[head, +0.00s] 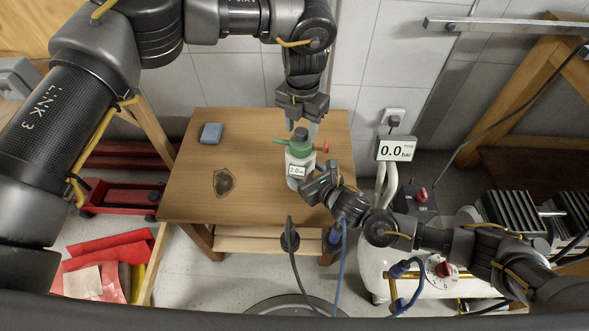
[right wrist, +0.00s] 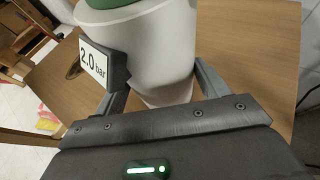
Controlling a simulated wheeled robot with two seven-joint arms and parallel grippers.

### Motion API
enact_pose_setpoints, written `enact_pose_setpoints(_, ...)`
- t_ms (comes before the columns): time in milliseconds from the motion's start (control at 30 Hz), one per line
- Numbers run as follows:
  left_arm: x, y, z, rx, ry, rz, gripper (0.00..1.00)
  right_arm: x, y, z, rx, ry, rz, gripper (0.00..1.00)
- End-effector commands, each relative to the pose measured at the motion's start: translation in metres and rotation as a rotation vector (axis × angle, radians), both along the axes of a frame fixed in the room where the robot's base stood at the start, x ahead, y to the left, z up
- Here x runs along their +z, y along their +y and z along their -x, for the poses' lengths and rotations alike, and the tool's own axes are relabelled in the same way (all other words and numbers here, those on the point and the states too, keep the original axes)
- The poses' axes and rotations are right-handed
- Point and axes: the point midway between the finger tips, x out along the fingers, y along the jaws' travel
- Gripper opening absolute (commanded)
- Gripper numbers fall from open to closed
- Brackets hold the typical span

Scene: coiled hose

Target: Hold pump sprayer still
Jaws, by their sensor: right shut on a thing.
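The pump sprayer (head: 298,172) stands upright on the wooden table, with a white body, a green top, a dark knob and a red nozzle tip on its right. Its small display reads 2.0 bar. My right gripper (head: 313,184) is shut on its white body from the front right. In the right wrist view the fingers lie on either side of the white body (right wrist: 168,50), and the top is cut off. My left gripper (head: 302,124) points down just above the dark knob, its fingers apart. Whether they touch the knob cannot be told.
A gauge (head: 396,149) reading 0.0 bar stands to the right, near hoses. Red tool trays (head: 122,198) lie on the left. The table's left part is mostly clear.

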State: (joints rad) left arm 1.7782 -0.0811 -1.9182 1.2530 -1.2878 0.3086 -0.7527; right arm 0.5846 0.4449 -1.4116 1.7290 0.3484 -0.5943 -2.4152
Motion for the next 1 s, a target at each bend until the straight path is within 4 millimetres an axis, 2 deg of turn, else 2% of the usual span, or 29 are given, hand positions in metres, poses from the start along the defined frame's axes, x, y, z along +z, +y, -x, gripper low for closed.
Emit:
enact_pose_setpoints(567, 0.002, -0.001, 0.000, 0.000, 0.000, 0.001, 0.47, 0.000, 0.000, 0.000, 0.000, 0.001, 0.000, 0.34)
enact_pose_setpoints(1000, 0.037, -0.001, 0.000, 0.000, -0.002, 0.002, 0.47, 0.000, 0.000, 0.000, 0.000, 0.001, 0.000, 0.34)
